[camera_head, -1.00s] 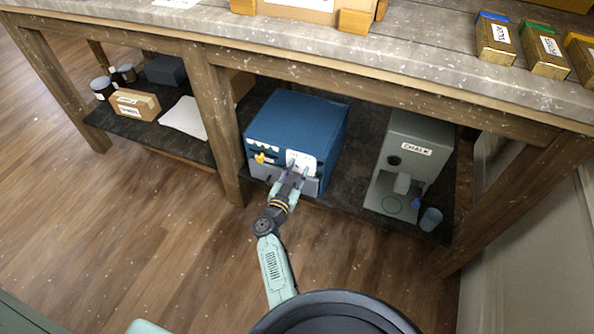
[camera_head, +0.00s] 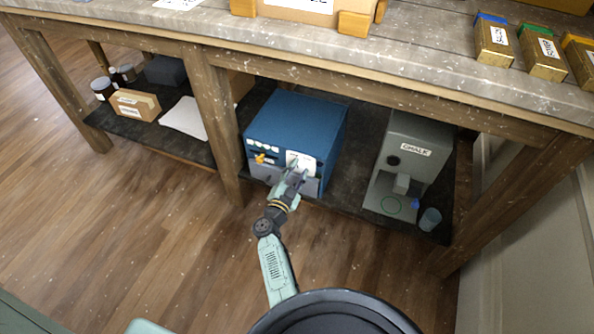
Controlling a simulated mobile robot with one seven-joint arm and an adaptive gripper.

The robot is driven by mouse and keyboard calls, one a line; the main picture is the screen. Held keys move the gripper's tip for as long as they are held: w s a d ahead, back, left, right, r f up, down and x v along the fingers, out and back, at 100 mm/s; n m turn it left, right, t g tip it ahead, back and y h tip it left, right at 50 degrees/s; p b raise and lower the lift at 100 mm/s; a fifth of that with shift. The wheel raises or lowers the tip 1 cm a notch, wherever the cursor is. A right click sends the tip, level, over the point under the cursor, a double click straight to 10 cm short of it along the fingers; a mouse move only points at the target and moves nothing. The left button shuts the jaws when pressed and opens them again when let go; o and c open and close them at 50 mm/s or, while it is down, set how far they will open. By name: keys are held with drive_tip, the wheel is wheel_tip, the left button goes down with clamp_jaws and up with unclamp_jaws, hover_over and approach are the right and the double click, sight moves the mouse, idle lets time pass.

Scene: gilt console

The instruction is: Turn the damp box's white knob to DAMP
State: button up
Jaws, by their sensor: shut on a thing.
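The blue damp box (camera_head: 298,122) stands on the lower shelf under the counter. Its front carries a white panel (camera_head: 305,158), a yellow-orange part (camera_head: 260,158) at the left and small white labels along the upper left. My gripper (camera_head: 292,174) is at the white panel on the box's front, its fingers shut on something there. The white knob is hidden by the fingers or too small to make out. I cannot read the knob's setting.
A grey machine labelled CHALK (camera_head: 409,155) stands right of the box, with a small blue-grey cup (camera_head: 430,219) in front. A wooden post (camera_head: 220,130) rises left of the box. The counter edge (camera_head: 380,62) overhangs the shelf. The floor in front is clear.

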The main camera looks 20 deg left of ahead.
drive_tip(key=m+b, duration=0.1)
drive_tip(key=m, duration=0.4)
drive_tip(key=shift+d+f+m, duration=0.1)
drive_tip(key=shift+f+m, duration=0.05)
drive_tip(key=shift+m, duration=0.15)
drive_tip(key=shift+m+b, duration=0.4)
drive_tip(key=shift+m, duration=1.4)
drive_tip(key=o, duration=1.1)
drive_tip(key=shift+o, duration=0.2)
wheel_tip(320, 180, up, 10)
drive_tip(key=shift+r, duration=0.1)
